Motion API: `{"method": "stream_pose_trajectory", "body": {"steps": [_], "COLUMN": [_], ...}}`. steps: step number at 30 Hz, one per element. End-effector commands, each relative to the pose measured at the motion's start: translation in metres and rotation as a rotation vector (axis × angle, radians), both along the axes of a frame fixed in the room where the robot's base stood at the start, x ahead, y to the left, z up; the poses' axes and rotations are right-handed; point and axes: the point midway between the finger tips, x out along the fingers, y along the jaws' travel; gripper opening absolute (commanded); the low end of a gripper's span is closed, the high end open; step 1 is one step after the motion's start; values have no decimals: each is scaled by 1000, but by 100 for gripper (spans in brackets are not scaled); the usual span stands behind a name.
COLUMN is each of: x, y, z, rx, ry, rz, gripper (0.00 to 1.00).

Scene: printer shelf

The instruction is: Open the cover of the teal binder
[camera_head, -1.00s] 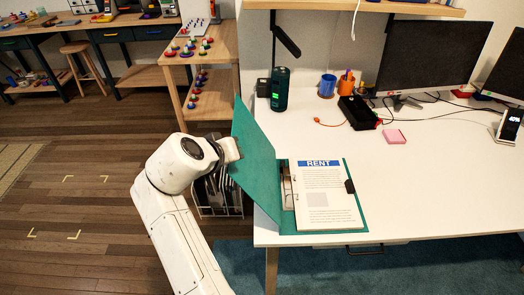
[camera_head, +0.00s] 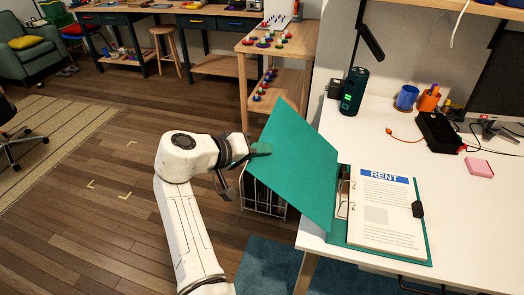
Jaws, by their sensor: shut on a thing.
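The teal binder (camera_head: 430,248) lies on the white desk near its left end. Its teal cover (camera_head: 292,165) is swung to the left and stands tilted, sloping up and out past the desk's left edge. Inside, a white page headed RENT (camera_head: 383,205) lies on the right half, with metal rings (camera_head: 343,198) along the spine and a black clip (camera_head: 417,209) at the page's right side. My gripper (camera_head: 262,150) is shut on the cover's outer left edge. The far finger is hidden behind the cover.
A wire rack (camera_head: 265,205) stands on the floor below the cover. A wooden shelf (camera_head: 247,75) is behind.

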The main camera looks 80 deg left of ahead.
Motion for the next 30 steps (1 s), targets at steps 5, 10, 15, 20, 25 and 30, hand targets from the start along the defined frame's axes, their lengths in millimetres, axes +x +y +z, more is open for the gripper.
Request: {"method": "stream_pose_trajectory", "body": {"steps": [5,10,15,20,25,30], "x": [3,2,1,1,-9,-34], "y": [-2,-2,-1,-1,-5,-19], "z": [-5,-5,-4,-3,2,16], "rx": [-8,-8,-5,-4,-2,-1], "ry": [4,5,4,3,5,4], "rz": [-5,-4,-3,-1,1,3], "gripper": [0,18,29,29,29,29]}}
